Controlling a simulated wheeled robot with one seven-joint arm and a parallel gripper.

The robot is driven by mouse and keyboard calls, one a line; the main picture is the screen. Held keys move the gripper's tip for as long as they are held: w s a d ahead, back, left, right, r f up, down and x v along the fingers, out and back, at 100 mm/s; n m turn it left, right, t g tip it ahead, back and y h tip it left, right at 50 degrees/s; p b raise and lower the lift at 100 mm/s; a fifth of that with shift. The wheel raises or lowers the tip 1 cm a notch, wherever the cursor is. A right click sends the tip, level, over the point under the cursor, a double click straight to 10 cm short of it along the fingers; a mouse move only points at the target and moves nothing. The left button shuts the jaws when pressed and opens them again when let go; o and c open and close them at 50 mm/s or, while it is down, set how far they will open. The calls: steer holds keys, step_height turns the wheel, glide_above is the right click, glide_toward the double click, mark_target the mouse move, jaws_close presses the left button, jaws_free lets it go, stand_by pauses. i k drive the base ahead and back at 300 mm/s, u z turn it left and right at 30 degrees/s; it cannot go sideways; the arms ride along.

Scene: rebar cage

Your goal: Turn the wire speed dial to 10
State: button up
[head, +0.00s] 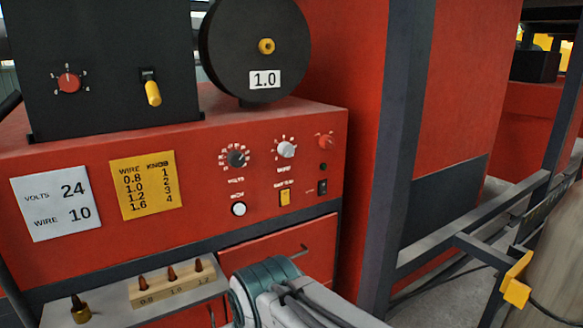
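The red machine's front panel (200,250) carries two dials with rings of white marks. The left dial (237,158) has a dark knob and a label that seems to read VOLTS. The right dial (286,149) has a pale grey-white knob; its label is too blurred to read surely, but it may be the wire speed dial. Its setting is too small to tell. A white card (55,202) reads VOLTS 24, WIRE 10. My arm shows at the bottom middle, below the panel; my gripper's fingers are not visible.
A small red knob (326,141), white button (238,209), yellow switch (285,196) and black switch (322,187) sit near the dials. A black spool (240,50) marked 1.0 stands above. A wooden tip block (172,286) lies on the shelf below. A dark post (395,160) stands right.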

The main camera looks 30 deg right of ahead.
mark_target(286, 149)
steer(key=k, duration=0.5)
steer(key=z, duration=0.75)
steer(key=i, duration=0.75)
steer(key=u, duration=0.7)
